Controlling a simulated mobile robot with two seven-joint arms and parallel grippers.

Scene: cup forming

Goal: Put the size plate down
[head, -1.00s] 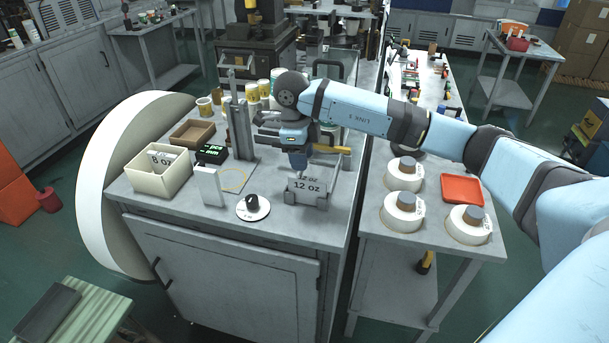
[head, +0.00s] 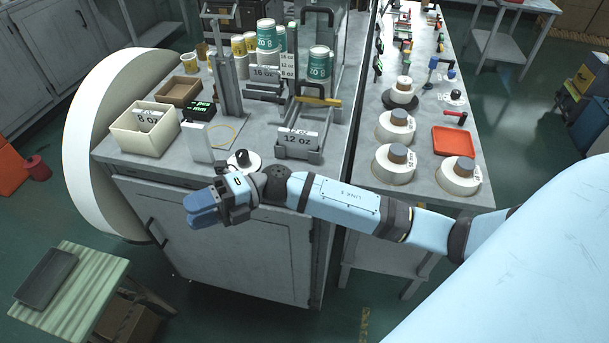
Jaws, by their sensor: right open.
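The white size plate marked "12 OZ" (head: 297,138) stands upright in a grey metal holder (head: 299,154) near the front edge of the grey bench. Nothing of mine touches it. My right gripper (head: 203,209) is in front of the bench's front edge, left of the plate and apart from it. It is open, with blue fingers pointing left, and I see nothing between them. My left gripper is out of view.
A cream bin (head: 137,140) with an "8 OZ" plate stands at the bench's left. A white disc with a black knob (head: 241,158) sits near the front edge, just behind my right wrist. A side table (head: 424,184) at the right bears white rolls and a red tray (head: 453,141).

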